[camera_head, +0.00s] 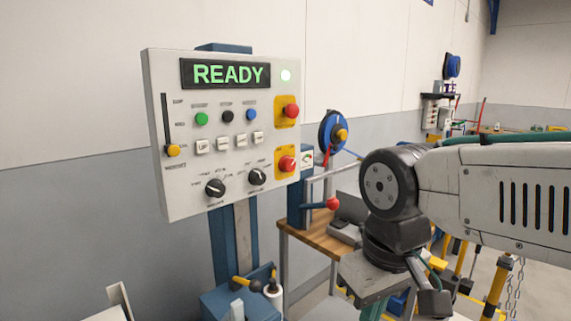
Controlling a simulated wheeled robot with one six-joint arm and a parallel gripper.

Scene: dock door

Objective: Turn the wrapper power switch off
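A white control panel (225,130) on a blue post stands left of centre, its display (225,74) reading READY in green. A red knob on a lower yellow plate (287,163) looks like a rotary power switch; its label is too small to read. Above it is a red button on another yellow plate (287,111). Two black rotary knobs (215,188) (257,176) sit low on the panel. My gripper (425,297) hangs below my wrist at the lower right, apart from the panel. Its fingers are partly hidden, so its opening is unclear.
A slider with a yellow knob (173,151) runs down the panel's left side. A wooden bench (322,241) with a red-knobbed lever (332,203) stands between panel and arm. The space before the panel's face looks clear.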

